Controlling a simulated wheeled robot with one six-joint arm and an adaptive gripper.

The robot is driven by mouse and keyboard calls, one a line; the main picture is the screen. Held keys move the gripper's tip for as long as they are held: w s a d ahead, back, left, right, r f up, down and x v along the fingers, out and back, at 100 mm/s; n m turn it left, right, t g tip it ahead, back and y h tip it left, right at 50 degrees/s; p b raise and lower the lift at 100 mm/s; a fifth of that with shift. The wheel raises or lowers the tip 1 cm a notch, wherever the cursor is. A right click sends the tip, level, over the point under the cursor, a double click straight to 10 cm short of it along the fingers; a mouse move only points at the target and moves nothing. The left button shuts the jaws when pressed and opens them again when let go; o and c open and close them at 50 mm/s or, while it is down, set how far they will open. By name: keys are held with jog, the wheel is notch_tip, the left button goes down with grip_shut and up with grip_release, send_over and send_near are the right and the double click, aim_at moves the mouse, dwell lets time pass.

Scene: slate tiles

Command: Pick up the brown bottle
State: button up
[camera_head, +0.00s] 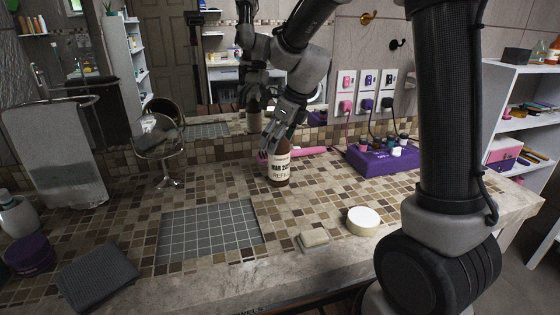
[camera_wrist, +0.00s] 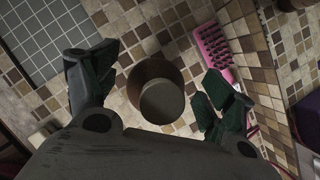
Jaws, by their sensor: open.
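The brown bottle (camera_head: 278,168) stands upright on the tiled counter, with a pale label on its front. My gripper (camera_head: 272,143) is right above it and pointed down, hiding its upper part in the head view. In the wrist view the bottle (camera_wrist: 160,93) is seen from above, its round top between the two open fingers (camera_wrist: 158,90). There is a gap between the bottle and each finger, and nothing is gripped.
A pink brush (camera_head: 312,150) lies behind the bottle, and it also shows in the wrist view (camera_wrist: 216,50). A purple box (camera_head: 382,158) with small bottles stands to the right. A soap bar (camera_head: 314,238) and a round cream tin (camera_head: 363,220) lie in front. A grey tile mat (camera_head: 212,230) is at front left.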

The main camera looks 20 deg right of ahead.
jog(key=shift+x, duration=0.9)
jog(key=shift+r, duration=0.1)
grip_shut()
